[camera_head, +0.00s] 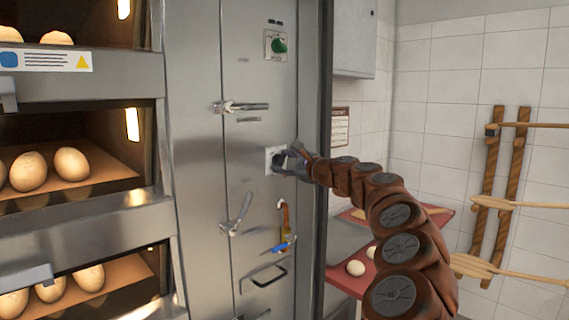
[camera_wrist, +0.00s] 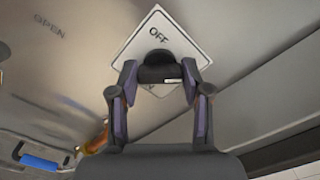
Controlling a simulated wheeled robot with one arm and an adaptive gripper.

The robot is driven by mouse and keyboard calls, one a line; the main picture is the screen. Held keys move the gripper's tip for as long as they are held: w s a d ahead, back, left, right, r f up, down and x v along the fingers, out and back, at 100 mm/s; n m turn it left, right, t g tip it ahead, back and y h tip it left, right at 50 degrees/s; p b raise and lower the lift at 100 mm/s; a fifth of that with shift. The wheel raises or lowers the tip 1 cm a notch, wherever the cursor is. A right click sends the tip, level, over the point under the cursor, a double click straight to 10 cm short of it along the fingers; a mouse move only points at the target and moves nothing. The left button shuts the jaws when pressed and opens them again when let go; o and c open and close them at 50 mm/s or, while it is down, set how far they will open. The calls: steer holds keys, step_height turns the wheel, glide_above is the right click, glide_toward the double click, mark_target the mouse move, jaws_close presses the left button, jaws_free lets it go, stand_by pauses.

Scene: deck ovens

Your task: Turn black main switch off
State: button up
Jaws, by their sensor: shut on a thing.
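The black main switch (camera_wrist: 158,58) is a dark knob on a white square plate (camera_wrist: 133,45) with the word OFF, seen tilted in the wrist view. In the head view the plate (camera_head: 269,153) sits midway up the steel control panel. My gripper (camera_wrist: 160,74) has its two fingers on either side of the knob and is shut on it. In the head view my gripper (camera_head: 285,162) reaches the plate from the right and hides most of the knob. The knob's pointer and the rest of the plate's lettering are not clear.
A green knob (camera_head: 279,46) sits higher on the panel. Lever handles (camera_head: 240,106) (camera_head: 236,215) are above and below the plate. A blue-tipped valve handle (camera_head: 284,245) is below; its blue part shows in the wrist view (camera_wrist: 40,162). Deck ovens with bread (camera_head: 72,163) stand left.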

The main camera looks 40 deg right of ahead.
steer(key=shift+f+n+b, duration=0.15)
steer(key=shift+n+b, duration=0.15)
steer(key=shift+b, duration=0.1)
steer(key=shift+f+n+b, duration=0.1)
steer(key=shift+n+b, duration=0.4)
steer(key=shift+b, duration=0.1)
steer(key=n+b, duration=0.2)
steer(key=shift+f+b, duration=0.1)
steer(key=shift+b, duration=0.2)
steer(key=shift+r+n+b, duration=0.15)
steer(key=shift+n+b, duration=1.6)
steer(key=shift+n, duration=1.8)
steer(key=shift+r+n+b, duration=0.15)
steer(key=shift+n+b, duration=1.55)
steer(key=shift+n, duration=1.85)
